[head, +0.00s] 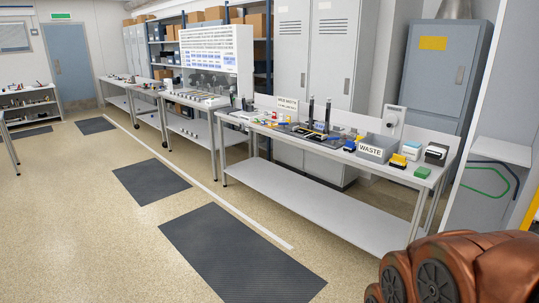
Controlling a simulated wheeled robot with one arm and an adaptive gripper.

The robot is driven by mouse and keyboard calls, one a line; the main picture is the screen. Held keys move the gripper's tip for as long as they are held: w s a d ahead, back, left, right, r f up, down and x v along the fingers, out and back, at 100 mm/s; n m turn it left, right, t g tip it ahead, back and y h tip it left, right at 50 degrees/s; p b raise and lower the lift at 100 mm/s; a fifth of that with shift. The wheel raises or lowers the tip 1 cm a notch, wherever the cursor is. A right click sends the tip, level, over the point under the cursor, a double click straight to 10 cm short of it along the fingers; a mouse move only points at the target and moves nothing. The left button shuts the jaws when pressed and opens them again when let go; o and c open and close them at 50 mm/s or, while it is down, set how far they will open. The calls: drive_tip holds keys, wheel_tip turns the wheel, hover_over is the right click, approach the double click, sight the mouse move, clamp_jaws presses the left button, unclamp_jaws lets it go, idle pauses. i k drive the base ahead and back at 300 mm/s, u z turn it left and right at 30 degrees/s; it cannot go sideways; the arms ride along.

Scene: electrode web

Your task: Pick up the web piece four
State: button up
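I cannot make out the web piece four; the small items on the workbench (292,190) are too small to tell apart. On this bench, at the middle right, lie a dark flat tray (312,136) with two upright black posts and several small coloured items around it. A copper-coloured part of my own arm fills the lower right corner. My gripper's fingers do not show, so I cannot see what it holds.
A grey bin marked WASTE (371,150), a green block (422,172) and yellow-and-black items stand on the bench's right part. More benches run to the back left. Dark mats (243,254) lie on the open floor before the benches. A blue-grey cabinet (437,73) stands behind.

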sight(318, 137)
drive_tip(key=z, duration=0.05)
drive_tip(key=i, duration=4.3)
drive_tip(key=u, duration=0.2)
